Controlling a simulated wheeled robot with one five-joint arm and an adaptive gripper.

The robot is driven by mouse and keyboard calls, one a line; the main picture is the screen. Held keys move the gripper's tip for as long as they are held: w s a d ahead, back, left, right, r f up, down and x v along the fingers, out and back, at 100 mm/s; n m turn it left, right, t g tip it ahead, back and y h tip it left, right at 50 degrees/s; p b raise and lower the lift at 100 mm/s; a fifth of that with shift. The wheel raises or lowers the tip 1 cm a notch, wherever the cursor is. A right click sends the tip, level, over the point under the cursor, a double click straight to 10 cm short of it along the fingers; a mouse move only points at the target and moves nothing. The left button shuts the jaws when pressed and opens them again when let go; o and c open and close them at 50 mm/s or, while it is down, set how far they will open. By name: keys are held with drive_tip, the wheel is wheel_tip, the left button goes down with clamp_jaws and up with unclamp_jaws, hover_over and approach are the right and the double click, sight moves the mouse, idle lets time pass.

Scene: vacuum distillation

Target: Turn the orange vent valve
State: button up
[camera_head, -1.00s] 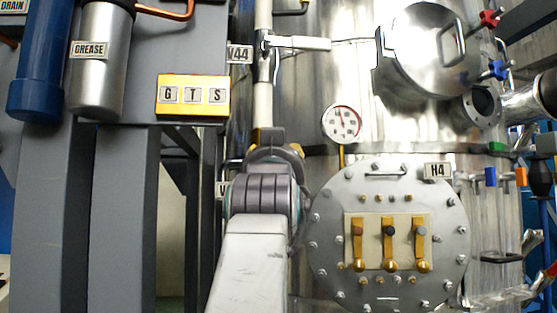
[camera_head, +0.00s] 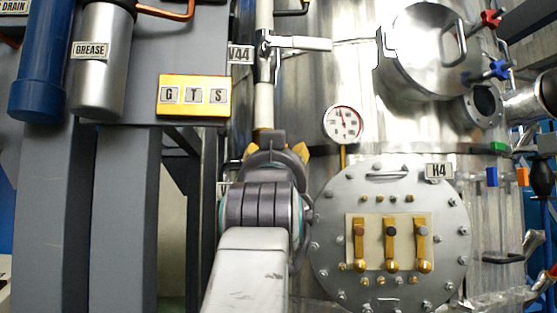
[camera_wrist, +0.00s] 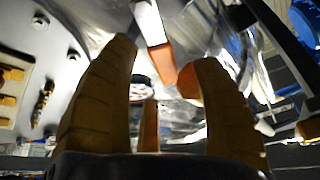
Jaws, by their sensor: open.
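An orange piece (camera_wrist: 159,58) joined to a white bar shows at the gap between the fingertips. It looks like a valve handle, but I cannot tell its distance or whether a finger touches it. In the head view my gripper (camera_head: 276,149) is mostly hidden behind my arm, in front of the pipe below V44. A small orange handle (camera_head: 521,177) also shows at the far right of the head view. I cannot tell whether these are the same part.
A round bolted flange (camera_head: 335,235) with three yellow levers stands right of my arm. A pressure gauge (camera_head: 343,123) hangs above it. The V44 valve's white lever (camera_head: 303,44) is higher up. A yellow G T S box (camera_head: 194,97) and grey posts (camera_head: 125,220) are at left.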

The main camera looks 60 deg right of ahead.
drive_tip(key=shift+v, duration=2.4)
drive_tip(key=shift+o, duration=0.3)
